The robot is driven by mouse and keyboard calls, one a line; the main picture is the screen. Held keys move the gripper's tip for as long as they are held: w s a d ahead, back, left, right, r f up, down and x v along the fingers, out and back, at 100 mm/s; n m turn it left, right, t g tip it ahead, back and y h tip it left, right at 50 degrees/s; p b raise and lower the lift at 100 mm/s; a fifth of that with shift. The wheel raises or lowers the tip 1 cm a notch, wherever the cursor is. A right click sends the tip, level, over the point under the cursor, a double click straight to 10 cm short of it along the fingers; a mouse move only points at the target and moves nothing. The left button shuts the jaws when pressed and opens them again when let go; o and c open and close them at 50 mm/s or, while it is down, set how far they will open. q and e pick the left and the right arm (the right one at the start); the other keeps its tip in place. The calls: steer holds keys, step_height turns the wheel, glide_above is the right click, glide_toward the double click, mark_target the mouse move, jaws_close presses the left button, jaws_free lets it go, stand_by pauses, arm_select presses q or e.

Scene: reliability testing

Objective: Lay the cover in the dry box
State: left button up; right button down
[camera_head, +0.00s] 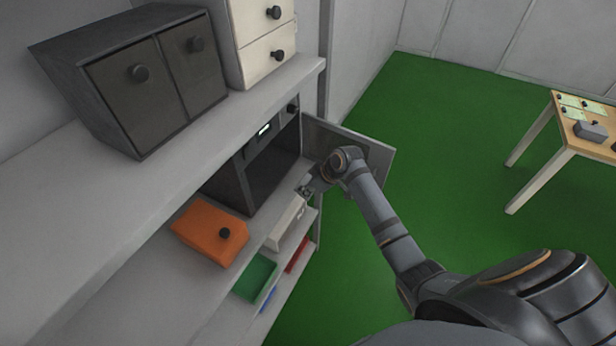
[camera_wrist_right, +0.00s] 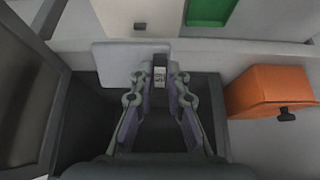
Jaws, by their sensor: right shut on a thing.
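The dry box looks to be the dark cabinet (camera_head: 229,188) with a small lit display, on the shelf in the head view. Its door (camera_head: 378,155) stands open to the right. My right gripper (camera_head: 305,190) is in front of its opening. In the right wrist view my right gripper (camera_wrist_right: 160,75) is shut on a pale grey flat plate (camera_wrist_right: 115,62), which looks like the cover. The fingers hide part of the plate, and I cannot make it out clearly in the head view. The dark inside of the box lies below the fingers in the wrist view. My left gripper is not in view.
An orange box (camera_head: 205,232) with a dark knob stands left of the dry box. A white box (camera_head: 284,225), a green one (camera_head: 255,277) and a red one (camera_head: 297,255) sit lower. Dark drawers (camera_head: 140,100) stand above. A wooden table (camera_head: 545,125) is far right across open green floor.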

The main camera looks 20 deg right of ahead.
steer(key=shift+w+d+r, duration=0.15)
steer(key=shift+w+r, duration=0.15)
steer(key=shift+r, duration=0.05)
steer(key=shift+a, duration=0.3)
steer(key=shift+w+a+f+b, duration=0.25)
steer(key=shift+w+a+b, duration=0.2)
steer(key=shift+b, duration=0.4)
steer(key=w+a+b, duration=0.1)
steer(key=w+b, duration=0.1)
steer(key=w+a+f+b, duration=0.1)
steer(key=w+a+b, duration=0.1)
steer(key=b, duration=0.1)
steer(key=w+a+b, duration=0.2)
steer(key=w+b, duration=0.1)
steer(key=shift+f, duration=0.4)
steer(key=w+a+b, duration=0.1)
steer(key=w+a, duration=0.1)
steer(key=w+a+b, duration=0.1)
steer(key=w, duration=0.1)
steer(key=shift+w+a+f+b, duration=0.1)
steer(key=shift+a+f+b, duration=0.15)
steer(key=shift+f+b, duration=0.1)
arm_select(q)
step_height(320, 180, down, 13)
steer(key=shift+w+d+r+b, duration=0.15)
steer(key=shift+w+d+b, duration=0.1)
steer(key=shift+b, duration=0.05)
arm_select(e)
steer(key=shift+w+a, duration=0.45)
steer(key=shift+w, duration=0.15)
